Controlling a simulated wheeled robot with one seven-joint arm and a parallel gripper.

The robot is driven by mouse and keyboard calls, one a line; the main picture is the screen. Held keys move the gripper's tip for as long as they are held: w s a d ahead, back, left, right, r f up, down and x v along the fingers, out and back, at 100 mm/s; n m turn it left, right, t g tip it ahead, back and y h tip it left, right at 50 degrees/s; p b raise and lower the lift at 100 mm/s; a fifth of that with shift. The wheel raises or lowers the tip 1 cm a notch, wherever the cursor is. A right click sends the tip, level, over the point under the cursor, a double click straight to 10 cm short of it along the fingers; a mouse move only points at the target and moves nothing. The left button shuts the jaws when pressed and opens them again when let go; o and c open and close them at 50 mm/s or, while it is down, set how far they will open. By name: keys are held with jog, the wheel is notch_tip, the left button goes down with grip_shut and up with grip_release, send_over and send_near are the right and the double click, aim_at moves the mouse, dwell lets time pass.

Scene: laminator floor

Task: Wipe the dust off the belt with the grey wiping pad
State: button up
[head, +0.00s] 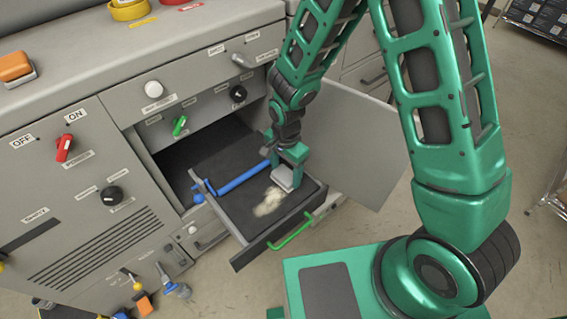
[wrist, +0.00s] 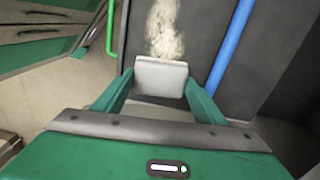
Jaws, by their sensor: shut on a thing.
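My gripper (head: 287,170) is shut on the grey wiping pad (head: 284,181), low over the dark belt (head: 285,207) of the pulled-out tray. In the wrist view the pad (wrist: 161,76) sits between the fingertips of my gripper (wrist: 160,92). In the wrist view the dust (wrist: 165,30) starts right beyond the pad's far edge. I cannot tell whether the pad touches the belt.
A blue bar (head: 242,178) crosses the tray behind the dust. A green handle (head: 290,232) is on the tray's front. An open grey door (head: 350,140) stands right of the tray. The machine's panel with a red switch (head: 65,147) is at left. Floor in front is partly clear.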

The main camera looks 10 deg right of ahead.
jog(key=shift+r, duration=1.75)
jog(key=shift+d, duration=0.15)
